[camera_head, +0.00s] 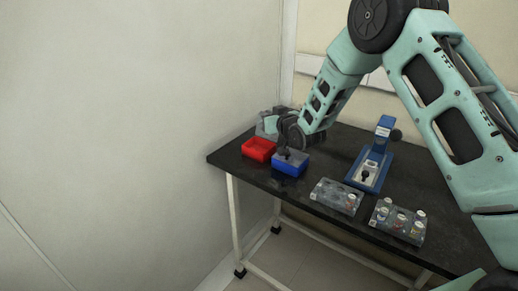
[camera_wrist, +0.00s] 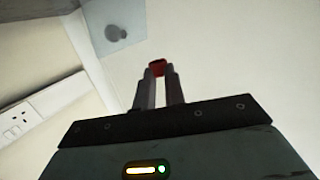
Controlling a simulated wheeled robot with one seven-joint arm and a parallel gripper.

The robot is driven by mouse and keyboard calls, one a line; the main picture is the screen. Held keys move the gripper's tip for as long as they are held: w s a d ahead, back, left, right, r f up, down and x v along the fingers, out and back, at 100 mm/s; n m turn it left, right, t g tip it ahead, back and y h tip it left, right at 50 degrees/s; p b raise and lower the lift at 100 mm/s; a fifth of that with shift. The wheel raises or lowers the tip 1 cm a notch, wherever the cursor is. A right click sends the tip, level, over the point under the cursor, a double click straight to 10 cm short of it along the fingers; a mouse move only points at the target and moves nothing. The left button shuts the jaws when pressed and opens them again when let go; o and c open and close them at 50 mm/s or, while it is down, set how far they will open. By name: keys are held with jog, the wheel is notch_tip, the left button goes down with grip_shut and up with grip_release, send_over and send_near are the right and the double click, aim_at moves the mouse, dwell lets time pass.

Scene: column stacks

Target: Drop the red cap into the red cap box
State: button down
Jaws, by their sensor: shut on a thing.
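The red box (camera_head: 258,149), an open-topped tray, sits near the left end of the black table. My gripper (camera_head: 285,154) appears in the head view beside it on the right, in front of or above the blue box; its height is hard to judge. In the wrist view my gripper (camera_wrist: 158,76) is shut on the small red cap (camera_wrist: 157,67), held between the fingertips. The cap cannot be made out in the head view.
The blue box (camera_head: 290,168) stands close to the red box's right. A blue-and-white device (camera_head: 373,160) stands on the table's right half. Two clear racks (camera_head: 336,196) (camera_head: 397,222) with vials lie along the front. A wall socket (camera_wrist: 20,122) shows in the wrist view.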

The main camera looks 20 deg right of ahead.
notch_tip(320, 180, down, 6)
jog(key=shift+r+b, duration=0.25)
jog(key=shift+b, duration=0.8)
jog(key=c, duration=1.3)
grip_release()
jog(key=b+v, duration=0.2)
jog(key=v, duration=1.5)
jog(key=shift+s+d, duration=0.15)
jog(key=shift+s, duration=0.05)
